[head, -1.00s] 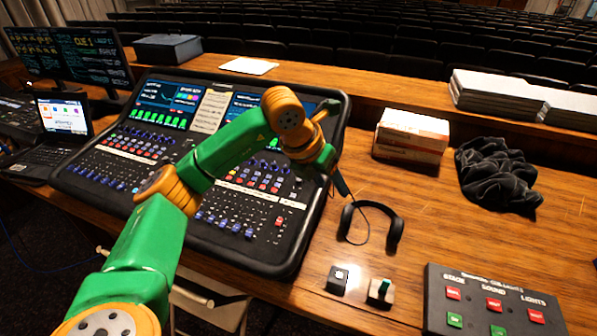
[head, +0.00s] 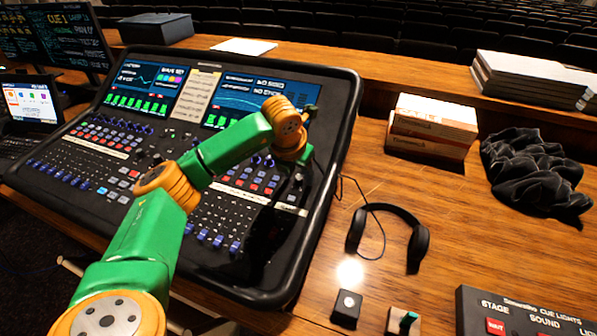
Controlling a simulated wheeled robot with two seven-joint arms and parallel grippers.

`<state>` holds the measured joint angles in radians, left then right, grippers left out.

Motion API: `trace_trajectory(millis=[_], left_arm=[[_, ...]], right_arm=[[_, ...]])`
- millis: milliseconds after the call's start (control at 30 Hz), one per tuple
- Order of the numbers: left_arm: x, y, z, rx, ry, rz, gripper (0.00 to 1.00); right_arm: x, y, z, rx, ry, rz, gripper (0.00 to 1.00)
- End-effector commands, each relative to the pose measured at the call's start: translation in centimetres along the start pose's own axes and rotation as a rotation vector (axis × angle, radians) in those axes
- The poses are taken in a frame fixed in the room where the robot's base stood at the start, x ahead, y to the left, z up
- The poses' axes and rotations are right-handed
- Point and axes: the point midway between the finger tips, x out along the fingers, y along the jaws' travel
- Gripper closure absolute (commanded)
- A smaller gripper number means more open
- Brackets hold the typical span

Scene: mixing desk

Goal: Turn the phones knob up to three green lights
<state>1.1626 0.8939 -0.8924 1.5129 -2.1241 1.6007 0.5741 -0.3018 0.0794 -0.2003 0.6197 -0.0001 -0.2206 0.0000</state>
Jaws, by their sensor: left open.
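The mixing desk (head: 330,130) fills the middle left, with faders, rows of coloured buttons, small knobs and lit screens along its top. My left arm reaches across it from the lower left. My left gripper (head: 299,182) is at the arm's far end, open, low over the desk's right-hand strip. It is dark and small against the black panel, so I cannot tell whether it touches a control. I cannot make out the phones knob or its row of lights; the arm and wrist cover part of that area. My right gripper is not in view.
Black headphones (head: 420,240) lie on the wooden table right of the desk. Two small switch boxes (head: 347,305) (head: 403,322) and a cue light panel (head: 520,315) are at the front. Boxed stock (head: 432,120), black cloth (head: 530,170) and paper stacks (head: 525,78) stand behind.

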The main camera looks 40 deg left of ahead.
Motion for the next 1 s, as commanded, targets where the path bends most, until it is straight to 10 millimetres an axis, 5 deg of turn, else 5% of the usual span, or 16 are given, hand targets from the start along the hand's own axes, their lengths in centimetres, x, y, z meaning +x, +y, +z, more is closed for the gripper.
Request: trace_trajectory(millis=[267,467,500,1000], left_arm=[[0.53,0.0,-0.03,0.002,-0.001,0.001,0.44],[0.5,0.0,-0.03,0.002,-0.001,0.0,0.98],[0.5,0.0,-0.03,0.001,-0.001,0.0,1.0],[0.53,0.07,-0.02,0.106,-0.007,-0.031,1.0]], right_arm=[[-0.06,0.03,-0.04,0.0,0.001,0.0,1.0],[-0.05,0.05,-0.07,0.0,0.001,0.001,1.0],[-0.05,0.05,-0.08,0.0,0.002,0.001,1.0],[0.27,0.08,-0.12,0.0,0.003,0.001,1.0]])
